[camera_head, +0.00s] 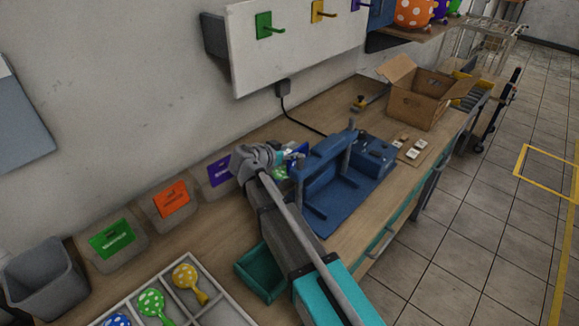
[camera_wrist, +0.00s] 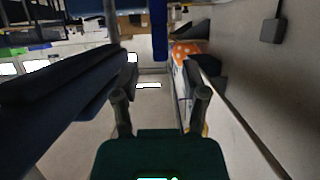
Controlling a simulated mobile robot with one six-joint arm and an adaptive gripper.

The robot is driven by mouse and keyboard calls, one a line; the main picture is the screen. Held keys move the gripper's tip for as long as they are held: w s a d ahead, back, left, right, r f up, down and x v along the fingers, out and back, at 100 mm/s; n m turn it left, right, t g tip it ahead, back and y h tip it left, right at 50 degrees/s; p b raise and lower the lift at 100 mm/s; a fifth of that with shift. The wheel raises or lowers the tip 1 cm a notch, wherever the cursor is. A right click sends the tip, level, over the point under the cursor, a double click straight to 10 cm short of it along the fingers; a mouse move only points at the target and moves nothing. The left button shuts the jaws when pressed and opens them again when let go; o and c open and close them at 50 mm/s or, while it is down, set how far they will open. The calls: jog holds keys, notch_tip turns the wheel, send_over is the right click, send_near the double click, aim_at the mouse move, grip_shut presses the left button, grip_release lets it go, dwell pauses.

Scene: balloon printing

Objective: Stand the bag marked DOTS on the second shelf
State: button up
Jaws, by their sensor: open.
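My gripper (camera_head: 275,158) is open at the end of my raised arm, left of the blue press in the head view. In the wrist view its two fingers (camera_wrist: 160,105) stand apart with nothing between them. A small green and white thing (camera_head: 279,173) shows close by the gripper, partly hidden. Green (camera_head: 112,238), orange (camera_head: 172,200) and purple (camera_head: 219,172) labelled packets line the wall side of the bench; their print is too small to read, so I cannot tell which bag is marked DOTS. A wall shelf (camera_head: 410,40) holds a dotted orange item (camera_head: 414,12).
The blue press (camera_head: 335,190) stands beside my arm. An open cardboard box (camera_head: 420,98) is farther along the bench. A compartment tray (camera_head: 215,312) holds dotted balloons. A green bin (camera_head: 262,272) and a grey bin (camera_head: 45,280) stand near. A hook board (camera_head: 290,45) hangs above.

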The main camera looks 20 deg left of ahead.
aim_at(296, 150)
jog(key=shift+b+x, duration=1.05)
jog(key=shift+x, duration=1.55)
jog(key=shift+a, duration=0.1)
grip_shut()
